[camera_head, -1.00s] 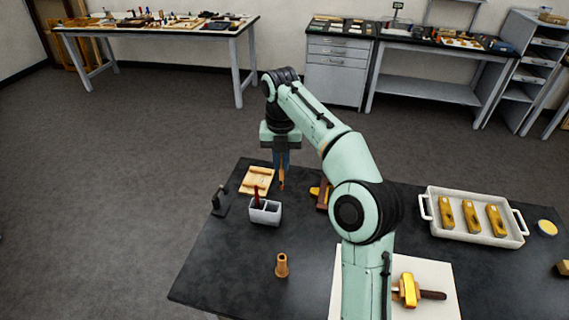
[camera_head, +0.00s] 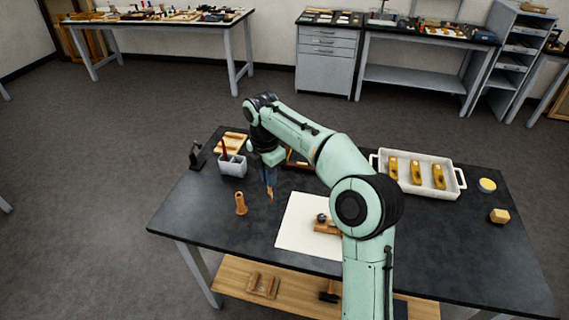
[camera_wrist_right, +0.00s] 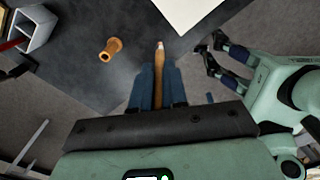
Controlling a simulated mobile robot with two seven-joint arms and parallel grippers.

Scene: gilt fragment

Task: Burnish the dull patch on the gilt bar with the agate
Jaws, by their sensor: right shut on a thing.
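My right gripper (camera_head: 268,180) is shut on a slim tool with a wooden handle (camera_head: 270,193), probably the agate burnisher. It holds the tool tip-down over the dark table, between a wooden socket stand (camera_head: 240,204) and the white sheet (camera_head: 295,232). In the right wrist view the tool (camera_wrist_right: 160,68) sticks out between the blue fingers, with a pale tip. On the sheet a wooden holder with a dark knob (camera_head: 325,227) shows beside my arm. The gilt bar on the sheet and its dull patch are hidden behind my arm.
A white tray (camera_head: 450,178) with three gilt pieces stands at the back right, near a round yellow dish (camera_head: 487,185) and a wooden block (camera_head: 499,216). A grey holder (camera_head: 233,167) with a red-handled tool and a black stand (camera_head: 196,155) are at the left.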

